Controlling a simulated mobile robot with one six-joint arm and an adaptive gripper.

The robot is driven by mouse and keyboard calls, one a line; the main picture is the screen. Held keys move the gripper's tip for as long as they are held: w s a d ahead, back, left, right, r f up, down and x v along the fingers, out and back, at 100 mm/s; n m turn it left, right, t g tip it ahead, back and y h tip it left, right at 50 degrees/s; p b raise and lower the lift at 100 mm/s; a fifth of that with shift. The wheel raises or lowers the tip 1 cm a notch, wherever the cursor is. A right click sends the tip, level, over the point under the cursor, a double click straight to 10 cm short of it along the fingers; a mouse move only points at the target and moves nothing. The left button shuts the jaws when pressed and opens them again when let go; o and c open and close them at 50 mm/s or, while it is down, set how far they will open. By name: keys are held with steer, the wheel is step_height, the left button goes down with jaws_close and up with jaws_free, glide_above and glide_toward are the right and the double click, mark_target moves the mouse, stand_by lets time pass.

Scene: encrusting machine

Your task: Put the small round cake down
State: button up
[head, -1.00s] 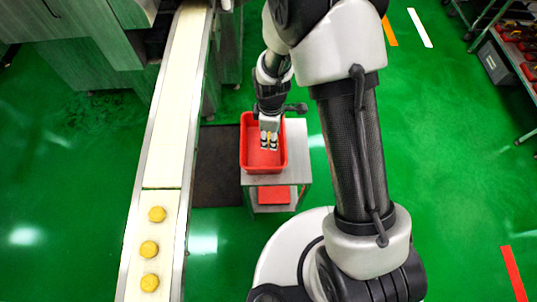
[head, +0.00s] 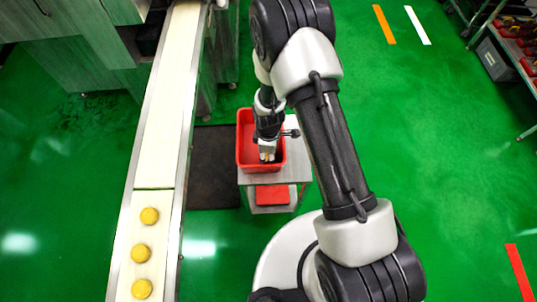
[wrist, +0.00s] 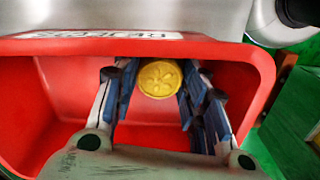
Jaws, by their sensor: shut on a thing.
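The small round cake (wrist: 159,79) is yellow with a flower-like pattern on its face. In the wrist view it sits between the two fingertips of my gripper (wrist: 155,84), which is shut on it. In the head view my gripper (head: 267,157) points down into the red crate (head: 247,165), its fingertips within the opening. The crate's red walls (wrist: 60,105) surround the fingers in the wrist view. I cannot tell whether the cake touches the crate's floor.
The crate stands on a small grey metal table (head: 293,178) with a red item on its lower shelf (head: 272,195). A conveyor (head: 165,110) on the left carries several yellow cakes (head: 141,252). A rack (head: 528,65) stands at far right. Green floor is open on the right.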

steer(key=shift+r, duration=0.1)
steer(key=o, duration=0.8)
steer(key=shift+c, duration=0.2)
